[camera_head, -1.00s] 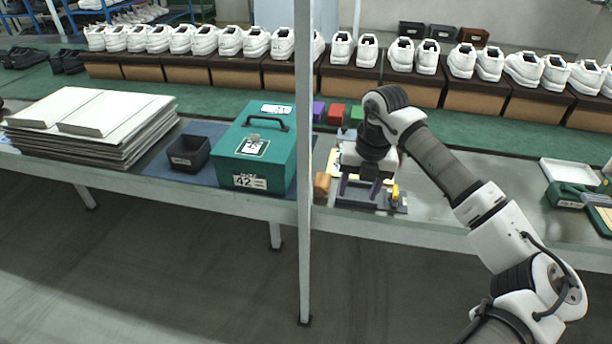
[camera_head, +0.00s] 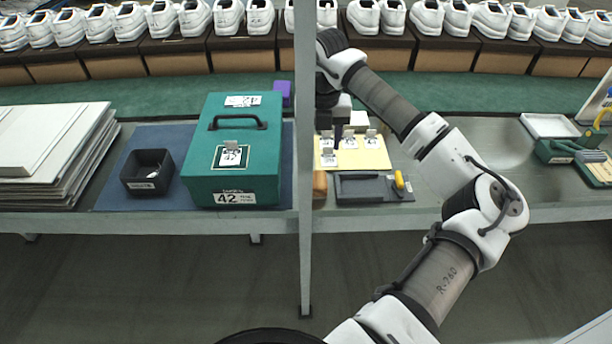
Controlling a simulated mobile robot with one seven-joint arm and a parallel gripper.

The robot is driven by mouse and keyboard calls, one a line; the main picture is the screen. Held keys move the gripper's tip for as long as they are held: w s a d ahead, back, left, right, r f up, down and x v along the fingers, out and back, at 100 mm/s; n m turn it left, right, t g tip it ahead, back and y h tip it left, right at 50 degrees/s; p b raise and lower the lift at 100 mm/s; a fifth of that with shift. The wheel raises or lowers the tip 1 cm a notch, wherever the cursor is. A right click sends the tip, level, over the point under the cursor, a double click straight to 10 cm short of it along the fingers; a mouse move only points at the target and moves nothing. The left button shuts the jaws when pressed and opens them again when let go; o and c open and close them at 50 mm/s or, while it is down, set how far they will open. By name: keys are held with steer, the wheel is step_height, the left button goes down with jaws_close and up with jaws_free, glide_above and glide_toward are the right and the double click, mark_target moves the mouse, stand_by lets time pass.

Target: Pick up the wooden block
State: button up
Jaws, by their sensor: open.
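A small orange-brown wooden block (camera_head: 320,184) lies on the bench just right of the grey post, at the left end of a dark tray (camera_head: 372,188). The post may cover part of it. My gripper (camera_head: 334,122) is behind the post's right side, farther back on the bench than the wooden block and apart from it. It is open, with nothing seen in it. Its fingertips are hard to make out.
The grey post (camera_head: 304,200) stands in front of the bench. Left are a teal box (camera_head: 240,178), a black bin (camera_head: 148,172) and stacked boards (camera_head: 50,150). A yellow board (camera_head: 352,153) with tagged pieces and a purple block (camera_head: 282,93) lie nearby. Shoes line the back.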

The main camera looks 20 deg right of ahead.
mark_target(318, 179)
step_height(318, 179, down, 8)
steer(key=shift+f+p, duration=0.15)
steer(key=shift+p, duration=0.75)
steer(key=shift+s+a+f+p, duration=0.1)
steer(key=shift+f+p, duration=0.5)
steer(key=shift+f, duration=0.75)
steer(key=shift+a+f+p, duration=0.1)
steer(key=shift+f+p, duration=0.45)
steer(key=shift+f, duration=0.8)
steer(key=shift+c, duration=0.2)
steer(key=c, duration=0.7)
